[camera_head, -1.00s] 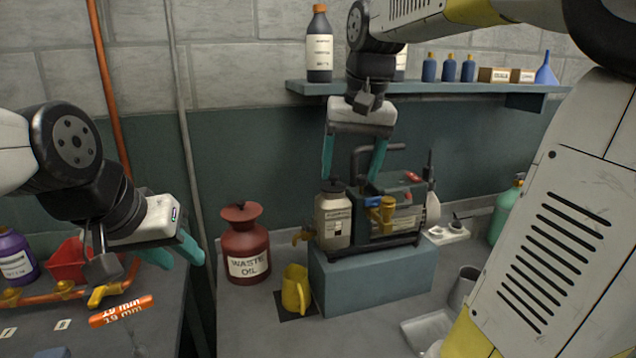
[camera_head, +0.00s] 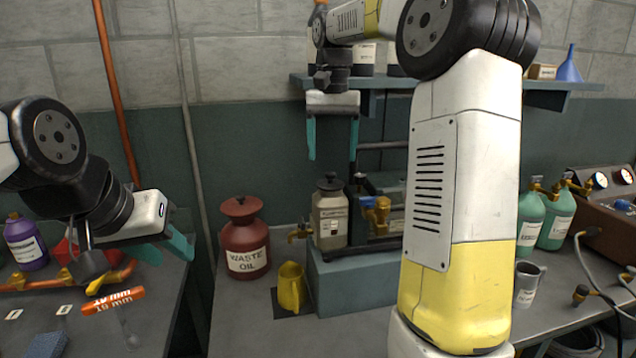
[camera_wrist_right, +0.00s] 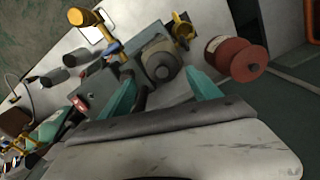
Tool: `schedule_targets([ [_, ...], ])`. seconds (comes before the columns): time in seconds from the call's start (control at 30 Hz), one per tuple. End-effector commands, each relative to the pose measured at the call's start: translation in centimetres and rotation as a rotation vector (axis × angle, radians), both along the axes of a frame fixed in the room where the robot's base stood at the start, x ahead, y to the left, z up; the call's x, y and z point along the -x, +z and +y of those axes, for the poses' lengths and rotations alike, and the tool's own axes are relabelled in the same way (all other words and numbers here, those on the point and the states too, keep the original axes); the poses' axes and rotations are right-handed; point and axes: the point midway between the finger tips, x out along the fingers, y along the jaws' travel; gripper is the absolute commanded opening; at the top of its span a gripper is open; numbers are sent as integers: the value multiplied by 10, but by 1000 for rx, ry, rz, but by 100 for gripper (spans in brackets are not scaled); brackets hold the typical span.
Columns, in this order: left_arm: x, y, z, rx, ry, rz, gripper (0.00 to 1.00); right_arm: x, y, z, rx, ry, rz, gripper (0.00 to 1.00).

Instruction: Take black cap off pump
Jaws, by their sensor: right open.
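The pump (camera_head: 388,200) sits on a blue-grey block (camera_head: 345,288), partly hidden behind my right forearm. Its pale grey canister (camera_head: 331,222) at the left stands upright with a black cap (camera_head: 331,183) on top. My right gripper (camera_head: 333,150) points down, open and empty, just above the cap with a finger to either side. In the right wrist view the cap (camera_wrist_right: 161,68) shows between the two teal fingertips (camera_wrist_right: 161,78), apart from them. My left gripper (camera_head: 168,250) is open and empty over the left bench.
A red waste oil can (camera_head: 244,240) and a yellow jug (camera_head: 291,288) stand left of the pump. A shelf (camera_head: 385,82) runs behind my right gripper. Green bottles (camera_head: 556,220) and a gauge box (camera_head: 605,205) are at the right. An orange-handled tool (camera_head: 113,300) is near my left gripper.

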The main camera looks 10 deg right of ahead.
Motion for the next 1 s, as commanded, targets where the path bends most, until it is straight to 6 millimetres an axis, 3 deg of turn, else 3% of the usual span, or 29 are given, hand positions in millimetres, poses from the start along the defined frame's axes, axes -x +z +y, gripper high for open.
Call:
schedule_targets([
  [0.4, 0, 0, 0, 0, 0, 0, 36, -5, -56, 1, 1, 1, 2, 72],
  [0.73, 0, 0, 0, 0, 0, 0, 36, -6, -63, 2, 0, 1, -1, 72],
  [1.0, 0, 0, 0, 0, 0, 0, 36, -6, -63, 2, 0, 1, -1, 21],
])
